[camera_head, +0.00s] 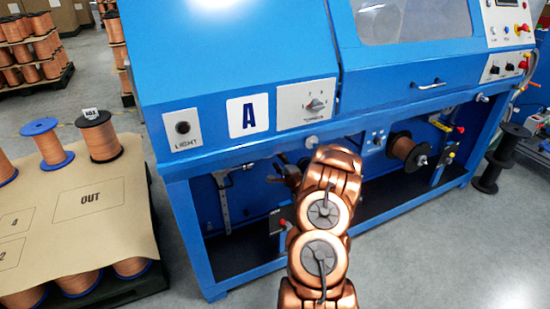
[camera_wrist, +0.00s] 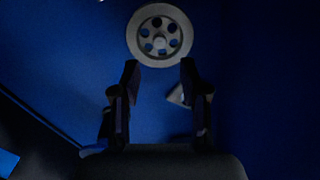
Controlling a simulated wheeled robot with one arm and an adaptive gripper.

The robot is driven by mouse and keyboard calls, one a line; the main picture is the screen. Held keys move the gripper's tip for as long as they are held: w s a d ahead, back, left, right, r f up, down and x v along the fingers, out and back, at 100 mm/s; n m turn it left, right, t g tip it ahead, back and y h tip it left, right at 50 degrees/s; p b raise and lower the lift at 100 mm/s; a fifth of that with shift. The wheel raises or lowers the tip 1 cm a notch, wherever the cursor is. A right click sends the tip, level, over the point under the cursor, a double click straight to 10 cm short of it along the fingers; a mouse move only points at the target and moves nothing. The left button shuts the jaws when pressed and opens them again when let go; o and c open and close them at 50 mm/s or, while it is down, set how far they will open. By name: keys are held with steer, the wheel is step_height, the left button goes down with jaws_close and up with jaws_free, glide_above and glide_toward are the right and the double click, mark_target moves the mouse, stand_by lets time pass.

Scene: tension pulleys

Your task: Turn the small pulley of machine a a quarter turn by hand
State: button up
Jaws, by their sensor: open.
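In the wrist view, a light grey pulley (camera_wrist: 160,36) with several round holes and a pale hub sits on a dark blue panel. My gripper (camera_wrist: 159,70) is open, its two dark fingers apart and empty. The fingertips lie just below the pulley in the picture, and I cannot tell if they touch it. A small pale pointed piece (camera_wrist: 176,95) shows between the fingers near the right one. In the head view my copper-coloured arm reaches into the machine's lower opening and hides the pulley.
A copper wire spool (camera_head: 407,152) sits in the lower opening, right of my arm. The machine's lower front beam (camera_head: 250,274) crosses near the floor. A pallet with brown sheet (camera_head: 85,200) and spools stands left.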

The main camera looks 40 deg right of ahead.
steer(key=shift+v, duration=2.55)
